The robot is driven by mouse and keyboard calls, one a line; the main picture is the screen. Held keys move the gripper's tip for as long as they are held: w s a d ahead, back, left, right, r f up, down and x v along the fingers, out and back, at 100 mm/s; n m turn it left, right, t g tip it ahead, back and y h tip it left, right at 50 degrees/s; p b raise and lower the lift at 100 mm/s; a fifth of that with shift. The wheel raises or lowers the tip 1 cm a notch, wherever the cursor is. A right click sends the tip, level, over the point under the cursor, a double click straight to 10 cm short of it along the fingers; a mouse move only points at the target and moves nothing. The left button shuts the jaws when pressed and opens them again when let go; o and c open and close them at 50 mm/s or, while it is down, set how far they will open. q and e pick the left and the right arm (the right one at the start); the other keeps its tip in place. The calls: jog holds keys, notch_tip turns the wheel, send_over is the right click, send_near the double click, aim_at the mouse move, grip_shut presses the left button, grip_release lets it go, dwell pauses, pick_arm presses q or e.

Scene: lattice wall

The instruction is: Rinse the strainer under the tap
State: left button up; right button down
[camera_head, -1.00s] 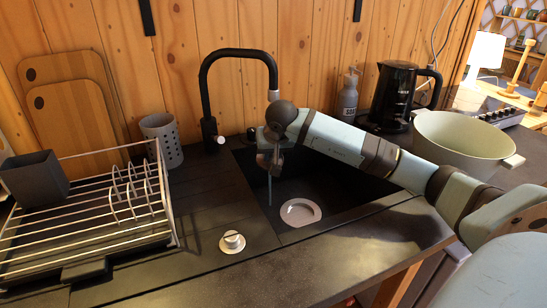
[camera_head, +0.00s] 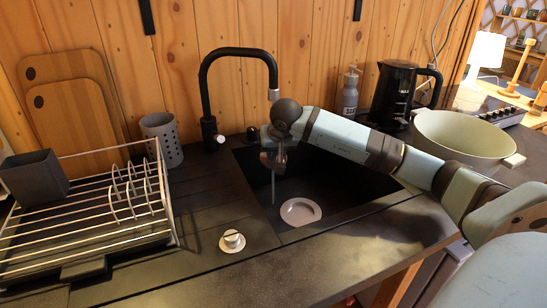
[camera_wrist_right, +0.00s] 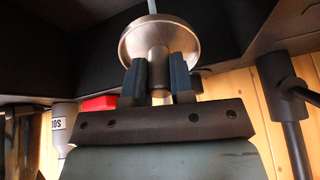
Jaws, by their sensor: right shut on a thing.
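My right gripper (camera_head: 274,158) hangs over the dark sink, below the spout of the black tap (camera_head: 238,54). In the right wrist view, its two dark fingers (camera_wrist_right: 160,80) are shut on the short stem of a round metal strainer (camera_wrist_right: 160,38). In the head view the strainer is too small and dark to make out well. A thin pale vertical line runs down below the gripper; I cannot tell whether it is water. My left gripper is not in view.
A pale round disc (camera_head: 300,211) lies on the sink bottom. A small white round piece (camera_head: 232,241) sits on the counter before the sink. A wire dish rack (camera_head: 100,215) stands left; a soap bottle (camera_head: 348,97), black kettle (camera_head: 393,95) and green bowl (camera_head: 462,135) stand right.

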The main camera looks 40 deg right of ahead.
jog(key=shift+w+a, duration=0.15)
jog(key=shift+a, duration=0.15)
jog(key=shift+a, duration=0.25)
jog(key=shift+d, duration=0.2)
dwell(0.3)
jog(key=shift+d, duration=0.4)
jog(key=shift+a, duration=0.3)
jog(key=shift+a, duration=0.3)
jog(key=shift+d, duration=0.25)
dwell(0.4)
jog(key=shift+d, duration=0.35)
jog(key=shift+s, duration=0.25)
